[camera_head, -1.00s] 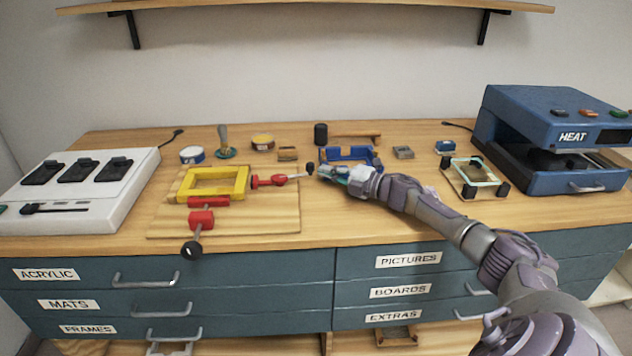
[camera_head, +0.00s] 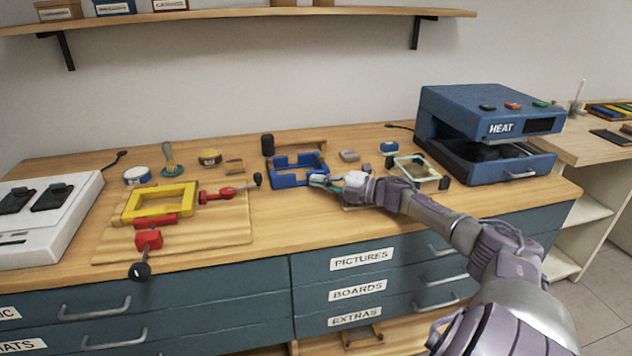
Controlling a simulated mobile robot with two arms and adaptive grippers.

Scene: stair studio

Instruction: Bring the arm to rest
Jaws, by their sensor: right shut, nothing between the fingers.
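My right arm comes in from the lower right and reaches over the workbench (camera_head: 330,228). My right gripper (camera_head: 318,182) is shut and empty, just in front of the blue frame-shaped holder (camera_head: 285,181) on the bench top. I cannot tell whether its fingertips touch the holder. My left gripper is not in view.
A yellow frame (camera_head: 160,203) with red clamps lies on a board at the left. A white switch box (camera_head: 60,235) stands further left. A glass-like frame (camera_head: 418,170) and a blue heat press (camera_head: 490,130) stand at the right. A mallet (camera_head: 268,146) lies behind.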

